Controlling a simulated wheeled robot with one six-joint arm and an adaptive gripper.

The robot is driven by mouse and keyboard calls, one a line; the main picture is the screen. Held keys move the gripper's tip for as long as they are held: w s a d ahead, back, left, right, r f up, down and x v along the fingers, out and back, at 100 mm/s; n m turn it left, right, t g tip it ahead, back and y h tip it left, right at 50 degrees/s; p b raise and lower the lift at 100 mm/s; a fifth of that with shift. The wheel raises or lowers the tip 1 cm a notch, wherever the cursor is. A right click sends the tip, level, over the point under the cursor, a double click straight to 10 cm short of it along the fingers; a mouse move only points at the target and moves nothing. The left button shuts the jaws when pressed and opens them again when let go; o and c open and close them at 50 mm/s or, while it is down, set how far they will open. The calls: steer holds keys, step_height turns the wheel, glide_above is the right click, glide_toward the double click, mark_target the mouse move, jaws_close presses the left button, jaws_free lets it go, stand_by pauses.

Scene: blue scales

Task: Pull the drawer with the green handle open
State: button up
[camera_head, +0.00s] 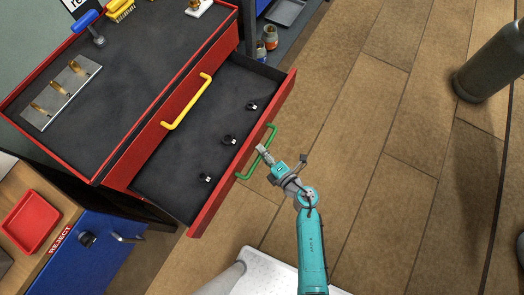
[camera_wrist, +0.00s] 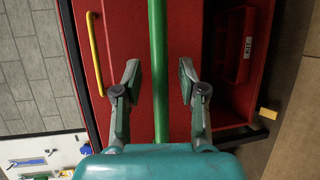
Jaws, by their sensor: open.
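The drawer with the green handle (camera_head: 150,178) is pulled out from the red cabinet, its dark floor exposed. Its green handle (camera_head: 271,138) is on the red front panel. Three small dark objects (camera_head: 228,140) lie inside. My gripper (camera_head: 266,156) is at the handle, reaching from the lower right. In the wrist view my gripper (camera_wrist: 160,76) is open, one finger on each side of the green handle (camera_wrist: 158,30), with gaps visible on both sides. The handle runs between the fingers and its lower end is hidden behind my wrist.
A drawer with a yellow handle (camera_head: 176,124) is shut above the open one. The cabinet top holds a blue-handled tool (camera_head: 88,22) and a metal plate (camera_head: 60,95). A red bin (camera_head: 30,222) is at left. A dark cylinder (camera_head: 492,62) stands right. Floor between is clear.

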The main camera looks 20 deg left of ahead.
steer(key=v, duration=1.1)
steer(key=shift+d, duration=0.15)
steer(key=shift+s+f, duration=0.1)
steer(key=s+d+r+m+t+h, duration=0.7)
steer(key=s+d+r+m+h, duration=0.7)
steer(key=s+d+r+m, duration=0.8)
steer(key=s+d+m, duration=0.1)
steer(key=s+m, duration=0.1)
steer(key=m, duration=0.7)
steer(key=shift+d+r+t, duration=0.15)
steer(key=shift+r+t, duration=0.1)
steer(key=shift+t, duration=0.05)
